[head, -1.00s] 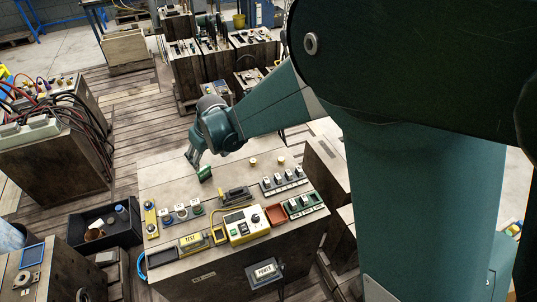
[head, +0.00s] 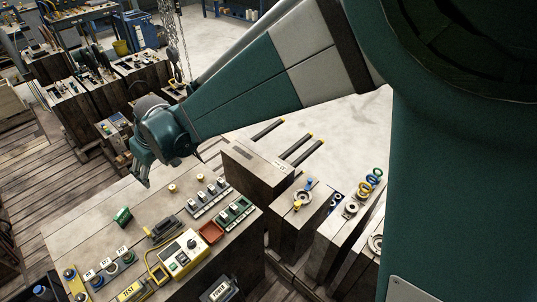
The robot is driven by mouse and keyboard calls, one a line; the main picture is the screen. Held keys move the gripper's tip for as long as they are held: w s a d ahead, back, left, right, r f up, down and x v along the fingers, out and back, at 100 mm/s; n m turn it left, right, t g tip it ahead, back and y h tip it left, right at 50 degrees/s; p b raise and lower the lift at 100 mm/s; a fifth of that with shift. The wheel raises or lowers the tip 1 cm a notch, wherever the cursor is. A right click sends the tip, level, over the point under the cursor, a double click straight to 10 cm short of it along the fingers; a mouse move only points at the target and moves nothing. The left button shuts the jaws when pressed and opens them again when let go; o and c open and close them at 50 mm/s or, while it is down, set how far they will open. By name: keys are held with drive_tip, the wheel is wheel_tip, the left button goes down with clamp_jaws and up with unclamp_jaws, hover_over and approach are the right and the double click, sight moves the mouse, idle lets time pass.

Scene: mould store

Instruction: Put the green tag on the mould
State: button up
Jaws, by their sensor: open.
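The green tag (head: 122,216) is a small green piece on the light-topped wooden bench, left of a dark handled fixture. My gripper (head: 142,180) is above the far part of the bench, up and to the right of the tag in the picture. Its fingers are open and apart from the tag, with nothing visible between them. I cannot tell which thing is the mould. Wooden blocks to the right carry a metal ring piece with blue and yellow parts (head: 305,198) and another round metal fitting (head: 352,207).
The bench holds a yellow-and-white control box (head: 183,252), a red tray (head: 211,232), switch rows (head: 208,197) and a dark handled fixture (head: 163,230). Coloured rings (head: 371,180) stand at right. A chain (head: 177,45) hangs behind my arm.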

drive_tip(key=s+d+r+m+t+h, duration=0.1)
drive_tip(key=d+r+m, duration=0.35)
drive_tip(key=d, duration=1.15)
drive_tip(key=s+d+r+m+t, duration=0.1)
drive_tip(key=d+r, duration=0.6)
drive_tip(key=d, duration=0.9)
drive_tip(key=s+d+m+h, duration=0.1)
drive_tip(key=s+d+m, duration=0.1)
drive_tip(key=s+d, duration=0.3)
drive_tip(key=s+d+f+m+t+h, duration=0.1)
drive_tip(key=s+d, duration=0.4)
drive_tip(key=d, duration=0.6)
drive_tip(key=s+d+m+t+h, duration=0.1)
drive_tip(key=s+d+m, duration=0.1)
drive_tip(key=s+d, duration=0.3)
drive_tip(key=d, duration=0.4)
drive_tip(key=shift+s+f+m, duration=0.15)
drive_tip(key=shift+f+m, duration=0.15)
drive_tip(key=shift+m, duration=0.05)
